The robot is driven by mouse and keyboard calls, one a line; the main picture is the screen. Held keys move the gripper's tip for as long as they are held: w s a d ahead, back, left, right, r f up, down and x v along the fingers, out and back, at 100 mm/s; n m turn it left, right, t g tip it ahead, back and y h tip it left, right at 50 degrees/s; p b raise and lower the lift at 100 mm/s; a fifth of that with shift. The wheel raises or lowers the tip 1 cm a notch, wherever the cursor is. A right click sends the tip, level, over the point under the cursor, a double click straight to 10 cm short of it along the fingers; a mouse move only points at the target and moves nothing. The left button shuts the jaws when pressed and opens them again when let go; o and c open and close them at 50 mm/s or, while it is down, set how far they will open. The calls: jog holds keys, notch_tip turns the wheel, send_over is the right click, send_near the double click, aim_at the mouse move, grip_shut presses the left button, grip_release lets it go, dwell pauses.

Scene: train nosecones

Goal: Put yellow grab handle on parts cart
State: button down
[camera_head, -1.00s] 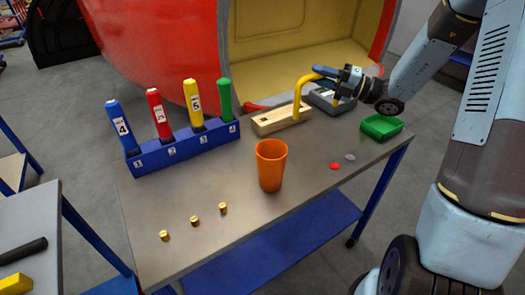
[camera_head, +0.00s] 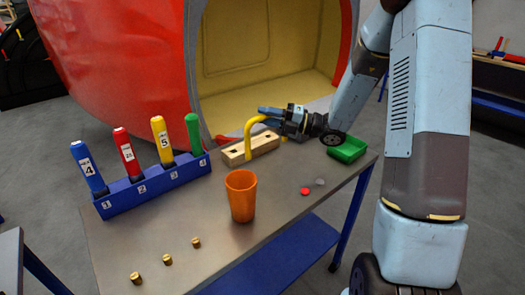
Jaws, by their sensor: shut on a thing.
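The yellow grab handle (camera_head: 249,133) is a bent bar, upright beside a pale wooden block (camera_head: 234,156) with a dark hole. One leg comes down at the block; whether it sits in a hole or stands free I cannot tell. My gripper (camera_head: 272,113) is shut on the handle's top bar, coming from the right, and covers part of it. Block and handle are at the back of a steel-topped table (camera_head: 150,235) with blue legs and a lower shelf. I cannot tell which table is the parts cart.
A blue rack (camera_head: 150,188) holds numbered blue, red, yellow and green handles. An orange cup (camera_head: 241,196), several brass pieces (camera_head: 169,258), a red disc (camera_head: 305,191) and a green tray (camera_head: 348,150) share the tabletop. Another table's edge (camera_head: 12,265) is at lower left. A red-and-yellow shell stands behind.

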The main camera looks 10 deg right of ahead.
notch_tip(320, 180, down, 7)
dwell(0.6)
jog(key=shift+f, duration=0.1)
jog(key=c, duration=0.9)
grip_release()
